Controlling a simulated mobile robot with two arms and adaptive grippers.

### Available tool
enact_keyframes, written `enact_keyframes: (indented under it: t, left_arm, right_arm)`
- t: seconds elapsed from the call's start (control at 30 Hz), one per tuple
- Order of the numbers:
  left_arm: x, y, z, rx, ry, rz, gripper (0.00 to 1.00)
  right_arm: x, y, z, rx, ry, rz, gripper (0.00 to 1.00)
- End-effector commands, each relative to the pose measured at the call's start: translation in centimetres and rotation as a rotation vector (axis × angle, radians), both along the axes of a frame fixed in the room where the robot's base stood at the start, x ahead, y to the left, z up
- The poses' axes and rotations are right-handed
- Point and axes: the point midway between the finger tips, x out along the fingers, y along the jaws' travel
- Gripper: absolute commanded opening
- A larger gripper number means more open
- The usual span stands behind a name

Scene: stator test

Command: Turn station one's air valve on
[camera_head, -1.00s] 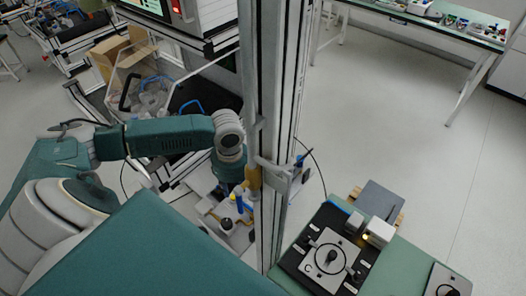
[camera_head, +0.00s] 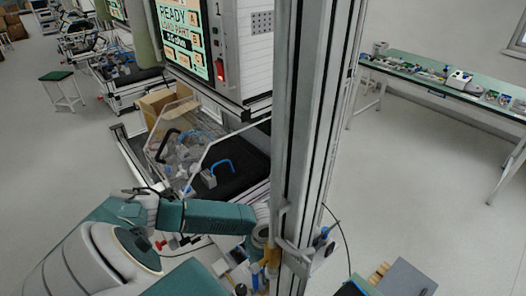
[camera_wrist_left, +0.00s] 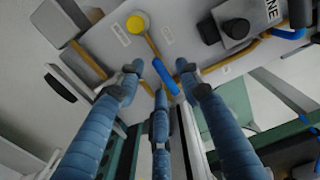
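In the left wrist view a blue lever (camera_wrist_left: 165,76) joins a metal stem with a round yellow end (camera_wrist_left: 136,24), on a pale panel with small labels I cannot read. It looks like the air valve. My left gripper (camera_wrist_left: 159,82) has its three fingers spread, with the lever between the fingertips; I cannot tell whether any finger touches it. In the head view a small blue handle (camera_head: 255,279) shows low beside the post, partly cut off. My left arm reaches toward it, and its gripper is mostly hidden there. My right gripper is not in view.
A grey upright post (camera_head: 305,130) stands just right of my left arm. Station one's screen (camera_head: 181,37) reads READY, with a red switch (camera_head: 220,70) beside it. Below is a black work surface (camera_head: 235,165) with a blue handle. A parts table (camera_head: 440,80) stands back right. Open floor lies between.

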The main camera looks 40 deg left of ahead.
Motion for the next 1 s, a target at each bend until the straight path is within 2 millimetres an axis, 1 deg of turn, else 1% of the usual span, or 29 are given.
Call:
enact_keyframes:
  t: [0.27, 0.3, 0.47, 0.5, 0.77, 1.0]
  left_arm:
    - [-0.01, 0.01, -0.28, 0.000, 0.000, 0.000, 0.36]
    - [0.00, 0.01, -0.28, 0.000, 0.000, 0.000, 0.34]
    - [0.00, 0.01, -0.25, 0.000, 0.000, 0.000, 0.02]
    - [0.00, 0.01, -0.25, 0.000, 0.000, 0.000, 0.00]
    - [0.09, 0.03, -0.22, 0.000, -0.001, -0.013, 0.00]
    - [0.58, 0.03, -0.24, 0.000, -0.001, -0.105, 0.00]
  right_arm:
    - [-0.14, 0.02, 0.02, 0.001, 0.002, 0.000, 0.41]
    - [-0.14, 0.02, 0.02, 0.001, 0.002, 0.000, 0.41]
    - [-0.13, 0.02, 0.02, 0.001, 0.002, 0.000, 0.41]
    - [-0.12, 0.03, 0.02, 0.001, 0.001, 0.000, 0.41]
    - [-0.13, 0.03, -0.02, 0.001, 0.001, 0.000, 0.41]
    - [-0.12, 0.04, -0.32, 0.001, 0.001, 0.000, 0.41]
